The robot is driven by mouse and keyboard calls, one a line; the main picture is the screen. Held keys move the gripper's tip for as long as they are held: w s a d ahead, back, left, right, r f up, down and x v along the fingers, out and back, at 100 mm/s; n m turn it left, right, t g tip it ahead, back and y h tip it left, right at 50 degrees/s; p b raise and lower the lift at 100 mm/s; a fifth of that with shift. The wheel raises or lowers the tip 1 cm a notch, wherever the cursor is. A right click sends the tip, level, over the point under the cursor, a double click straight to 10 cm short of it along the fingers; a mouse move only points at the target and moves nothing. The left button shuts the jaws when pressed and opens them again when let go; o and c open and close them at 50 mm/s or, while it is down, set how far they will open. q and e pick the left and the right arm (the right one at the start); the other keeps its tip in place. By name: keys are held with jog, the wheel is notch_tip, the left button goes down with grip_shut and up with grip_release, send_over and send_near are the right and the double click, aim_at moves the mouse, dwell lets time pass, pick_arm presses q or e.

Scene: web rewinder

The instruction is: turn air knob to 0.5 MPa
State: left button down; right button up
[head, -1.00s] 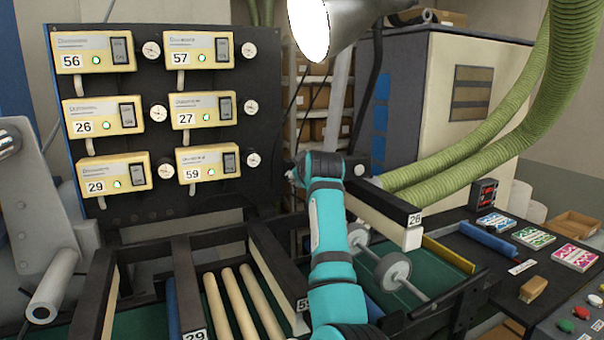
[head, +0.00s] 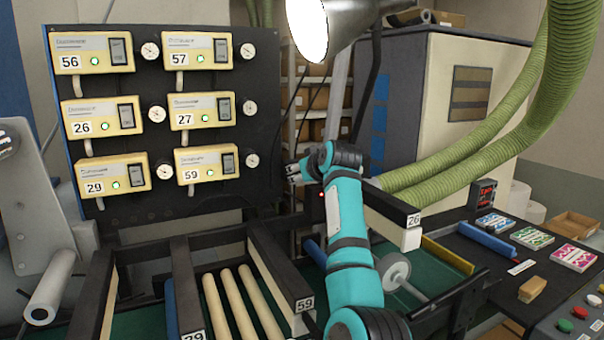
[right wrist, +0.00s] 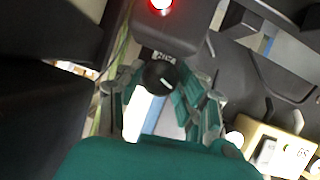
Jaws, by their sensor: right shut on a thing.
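The air knob (right wrist: 159,76) is a dark round knob on a dark housing, under a small white label, in the right wrist view. My right gripper (right wrist: 157,90) has its fingers on either side of the knob and is shut on it. In the head view my right gripper (head: 293,172) is at the lower right of the dark panel, partly hidden by my teal wrist. I cannot make out the knob there. No readable pressure scale or value shows at the knob. My left gripper is out of view.
The dark panel (head: 230,105) carries several numbered yellow boxes and small round gauges. A red light (right wrist: 160,4) glows above the knob. A black-and-white bar marked 26 (head: 398,221) is right of my forearm. Rollers (head: 232,308) lie below. A lamp (head: 325,28) hangs above.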

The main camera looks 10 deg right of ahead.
jog(key=o, duration=1.1)
jog(key=shift+w+f, duration=0.1)
jog(key=shift+w, duration=0.05)
jog(key=shift+o, duration=0.2)
notch_tip(320, 180, up, 10)
